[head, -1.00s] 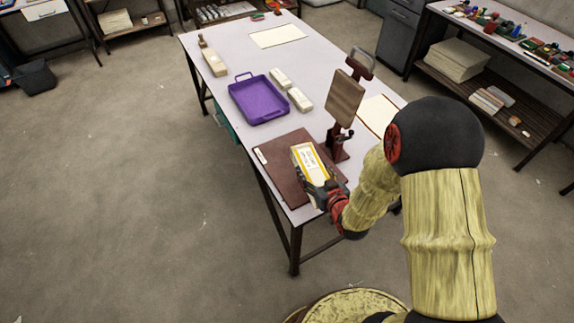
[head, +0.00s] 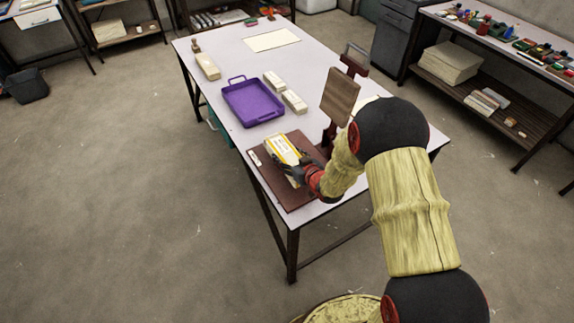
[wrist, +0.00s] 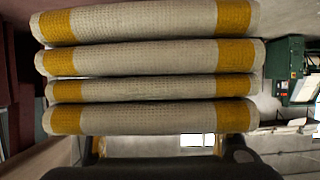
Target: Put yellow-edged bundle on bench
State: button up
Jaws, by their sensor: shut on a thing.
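The yellow-edged bundle (head: 284,151) is a pale folded stack with yellow bands, over the brown board near the front of the long white-topped table (head: 225,95). My gripper (head: 297,169) is shut on its near right side. In the wrist view the bundle (wrist: 150,84) shows several cream waffle-weave layers with yellow ends, and part of my gripper (wrist: 165,160) is dark along the bottom. I cannot tell whether the bundle touches the board or hangs just above it. My arm hides part of the table's right side.
The brown board (head: 285,198) lies under the bundle. A stand with a wooden panel (head: 340,95) rises close to my arm. A purple tray (head: 251,104) and two pale bundles (head: 273,81) (head: 295,101) lie farther back. A cluttered side bench (head: 500,40) stands at right.

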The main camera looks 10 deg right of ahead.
jog(key=shift+w+f, duration=0.35)
jog(key=shift+w, duration=0.05)
jog(key=shift+w+f+b, duration=0.15)
jog(key=shift+f+b, duration=0.4)
jog(key=shift+f, duration=0.4)
jog(key=shift+w+f+b, duration=0.15)
jog(key=shift+f+b, duration=0.35)
jog(key=shift+f, duration=0.4)
jog(key=shift+f, duration=0.15)
jog(key=o, duration=1.3)
jog(key=shift+o, duration=0.2)
